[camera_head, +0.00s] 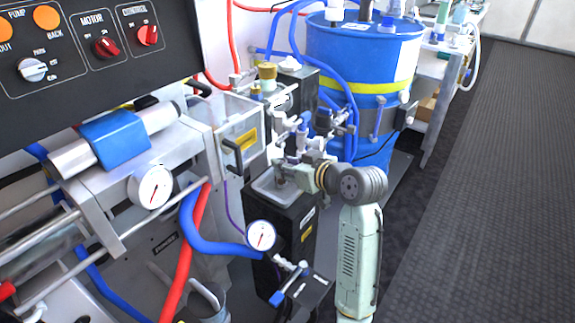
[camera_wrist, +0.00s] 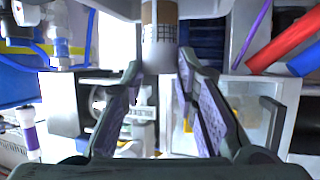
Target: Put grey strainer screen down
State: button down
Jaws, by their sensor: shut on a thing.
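My gripper (camera_wrist: 160,70) is shut on a small upright-looking cylinder, the grey strainer screen (camera_wrist: 160,52), in the wrist view. It has a plain grey end between the fingertips and a tan band with dark mesh above that. In the head view my gripper (camera_head: 284,174) is over a shallow grey tray (camera_head: 265,192) on top of a black cabinet. The screen is small there and mostly hidden by my gripper. I cannot tell whether it touches the tray.
A clear-windowed box with a black handle (camera_head: 232,152) stands just left of my gripper. A pressure gauge (camera_head: 261,235) and a blue hose (camera_head: 205,235) are below left. A large blue drum (camera_head: 350,65) stands behind. Open floor (camera_head: 475,180) lies to the right.

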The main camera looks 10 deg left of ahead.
jog(key=shift+f, duration=0.3)
jog(key=shift+f, duration=0.1)
jog(key=shift+f, duration=0.15)
jog(key=c, duration=1.3)
grip_release()
